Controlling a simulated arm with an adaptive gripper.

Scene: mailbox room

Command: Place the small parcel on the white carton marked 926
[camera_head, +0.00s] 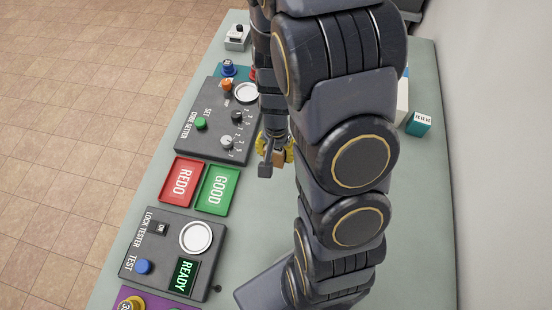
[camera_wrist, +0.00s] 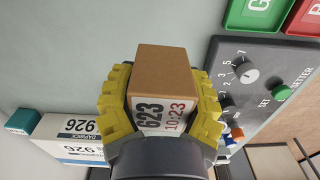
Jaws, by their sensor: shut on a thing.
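My gripper (camera_wrist: 160,105) is shut on the small parcel (camera_wrist: 161,70), a brown box with a white label reading 623 and 10:23. Its yellow fingers press on two opposite sides. In the head view my gripper (camera_head: 275,152) and the parcel (camera_head: 279,158) show just left of my arm, near the code setter. The white carton (camera_wrist: 82,127) marked 926 shows at the lower left of the wrist view, apart from the parcel and partly hidden by my gripper. In the head view only a strip of the carton (camera_head: 403,102) shows right of my arm.
A small teal box (camera_head: 419,123) stands beside the carton. The code setter panel (camera_head: 215,125), a red REDO tray (camera_head: 181,181), a green GOOD tray (camera_head: 217,190) and the lock tester (camera_head: 155,240) line the left of the table.

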